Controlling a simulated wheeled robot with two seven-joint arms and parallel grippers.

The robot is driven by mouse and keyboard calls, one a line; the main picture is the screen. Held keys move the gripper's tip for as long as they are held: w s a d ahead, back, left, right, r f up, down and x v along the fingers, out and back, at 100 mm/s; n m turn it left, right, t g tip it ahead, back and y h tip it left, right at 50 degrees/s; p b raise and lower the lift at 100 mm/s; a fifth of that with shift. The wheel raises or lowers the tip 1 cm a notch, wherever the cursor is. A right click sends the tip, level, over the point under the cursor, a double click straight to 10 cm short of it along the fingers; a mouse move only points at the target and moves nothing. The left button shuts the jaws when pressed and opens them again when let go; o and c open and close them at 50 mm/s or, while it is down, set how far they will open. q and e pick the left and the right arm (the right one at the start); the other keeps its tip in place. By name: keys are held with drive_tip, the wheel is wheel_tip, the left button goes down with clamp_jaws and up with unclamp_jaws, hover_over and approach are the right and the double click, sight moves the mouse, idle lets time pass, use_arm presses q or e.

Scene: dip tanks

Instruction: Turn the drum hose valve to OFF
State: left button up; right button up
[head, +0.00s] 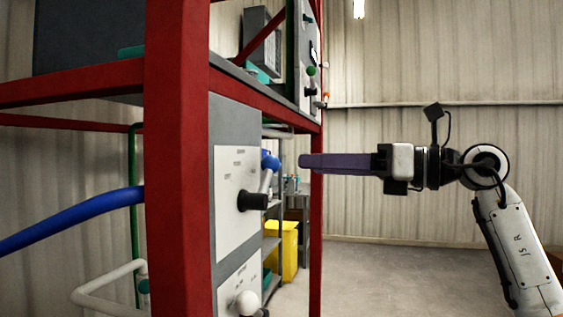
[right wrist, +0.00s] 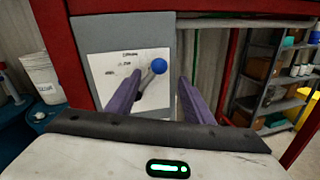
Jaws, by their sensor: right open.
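A valve lever with a blue ball knob (head: 270,162) sticks out from a black hub (head: 252,201) on a white label plate (head: 232,170). The lever slants upward from the hub. In the right wrist view the blue knob (right wrist: 159,67) is up and right of the hub, with small lettering on the plate that I cannot read surely. My right gripper (head: 303,161) has purple fingers, is open and empty, and points at the knob with a gap between. In its wrist view the knob shows between the fingertips (right wrist: 160,82), farther off. My left gripper is not in view.
A red frame post (head: 180,160) stands left of the plate. A lower plate carries a white knob (head: 246,302). A blue hose (head: 75,217) runs at left. A shelf with a yellow bin (head: 288,250) stands behind. A white bucket (right wrist: 40,80) is left of the panel.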

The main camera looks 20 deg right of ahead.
sight(279, 164)
drive_tip(key=p+x, duration=0.2)
drive_tip(key=x, duration=0.6)
drive_tip(key=shift+w+a, duration=0.15)
drive_tip(key=shift+a, duration=0.05)
clamp_jaws()
